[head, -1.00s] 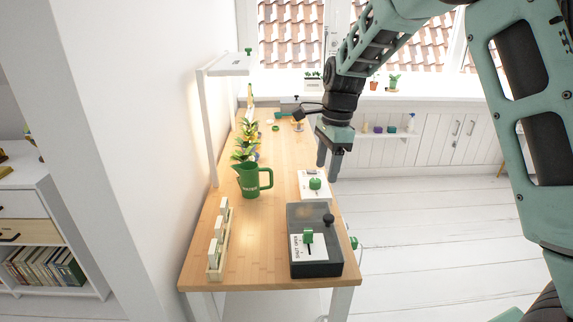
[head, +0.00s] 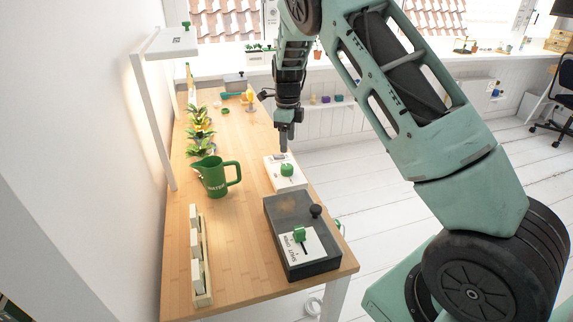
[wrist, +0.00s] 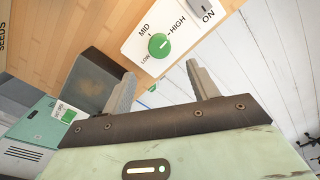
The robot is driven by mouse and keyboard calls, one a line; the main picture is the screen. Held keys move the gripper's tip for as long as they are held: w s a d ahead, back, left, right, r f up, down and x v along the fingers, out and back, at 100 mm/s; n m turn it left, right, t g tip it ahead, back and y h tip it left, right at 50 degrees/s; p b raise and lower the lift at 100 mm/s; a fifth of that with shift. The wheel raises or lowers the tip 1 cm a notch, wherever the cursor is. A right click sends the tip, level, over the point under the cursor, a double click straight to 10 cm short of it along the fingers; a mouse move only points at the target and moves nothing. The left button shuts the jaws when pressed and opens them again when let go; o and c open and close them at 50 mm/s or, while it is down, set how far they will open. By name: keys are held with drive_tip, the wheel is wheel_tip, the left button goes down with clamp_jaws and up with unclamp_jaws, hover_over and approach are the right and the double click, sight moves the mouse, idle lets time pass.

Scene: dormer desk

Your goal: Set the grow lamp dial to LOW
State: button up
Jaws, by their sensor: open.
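The grow lamp dial (head: 287,170) is a green round knob on a white box (head: 272,176) at the right edge of the desk. In the wrist view the dial (wrist: 159,46) shows LOW, MID and HIGH labels around it, and its white mark seems to face HIGH. My gripper (head: 285,148) is just above and behind the box in the head view, pointing down.
A dark box with a lever (head: 310,262) sits at the near right of the desk (head: 240,270). A green watering jug (head: 213,178) stands left of the dial box. A rocker switch (wrist: 204,10) marked ON is beside the dial. A rack of white blocks (head: 199,255) lies nearer.

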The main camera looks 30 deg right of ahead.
sight(288, 167)
wheel_tip(288, 167, down, 10)
drive_tip(key=shift+f+p, duration=0.1)
drive_tip(key=shift+p, duration=0.3)
drive_tip(key=c, duration=1)
